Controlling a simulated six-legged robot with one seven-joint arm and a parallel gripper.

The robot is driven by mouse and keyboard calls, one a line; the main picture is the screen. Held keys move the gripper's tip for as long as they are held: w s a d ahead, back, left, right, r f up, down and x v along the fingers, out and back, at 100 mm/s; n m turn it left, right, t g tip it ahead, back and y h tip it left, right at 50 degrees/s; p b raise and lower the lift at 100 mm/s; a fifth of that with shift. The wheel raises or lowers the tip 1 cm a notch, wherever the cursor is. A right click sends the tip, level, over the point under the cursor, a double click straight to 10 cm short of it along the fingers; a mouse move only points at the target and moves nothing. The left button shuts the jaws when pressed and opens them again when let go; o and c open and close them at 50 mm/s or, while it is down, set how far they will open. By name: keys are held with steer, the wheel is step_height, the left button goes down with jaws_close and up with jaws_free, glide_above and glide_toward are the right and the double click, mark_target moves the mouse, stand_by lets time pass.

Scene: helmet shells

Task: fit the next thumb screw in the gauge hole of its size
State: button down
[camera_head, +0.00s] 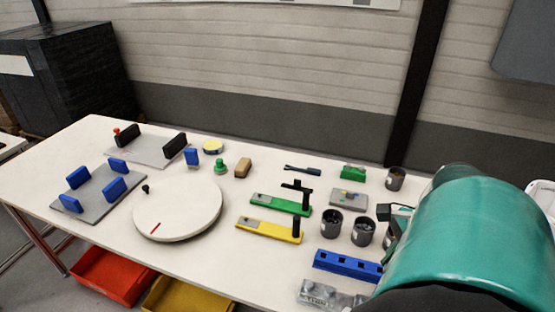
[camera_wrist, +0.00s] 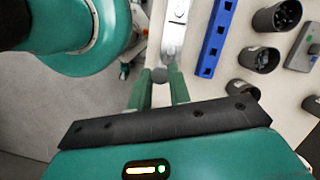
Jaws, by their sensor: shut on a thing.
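In the wrist view my gripper (camera_wrist: 162,88) points at the table's near edge, with its two green fingers closed on a small grey rounded piece, the thumb screw (camera_wrist: 159,75). Its shank and lower end cannot be made out. A blue bar (camera_wrist: 222,22) with several dark square openings lies to the right of the fingers, apart from them. A shiny metal strip (camera_wrist: 174,25) with dark markings lies just beyond the fingertips. The head view also shows the blue bar (camera_head: 346,266) and the metal strip (camera_head: 325,294). My arm covers the gripper there.
Dark cups (camera_head: 331,223) holding small parts stand behind the blue bar; they also show in the wrist view (camera_wrist: 260,60). A grey block (camera_head: 348,199), a green holder (camera_head: 281,205) and a yellow one (camera_head: 270,231) lie farther back. A white turntable (camera_head: 178,210) fills the table's middle.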

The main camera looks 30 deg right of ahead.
steer(key=s+d+f, duration=0.1)
steer(key=d+f, duration=0.2)
steer(key=f, duration=0.9)
steer(key=shift+s+d, duration=0.2)
steer(key=shift+s, duration=0.1)
stand_by(0.4)
steer(key=shift+f, duration=0.4)
stand_by(0.4)
steer(key=shift+f, duration=0.3)
steer(key=shift+f, duration=2.05)
stand_by(2.0)
steer(key=c, duration=1.2)
jaws_free()
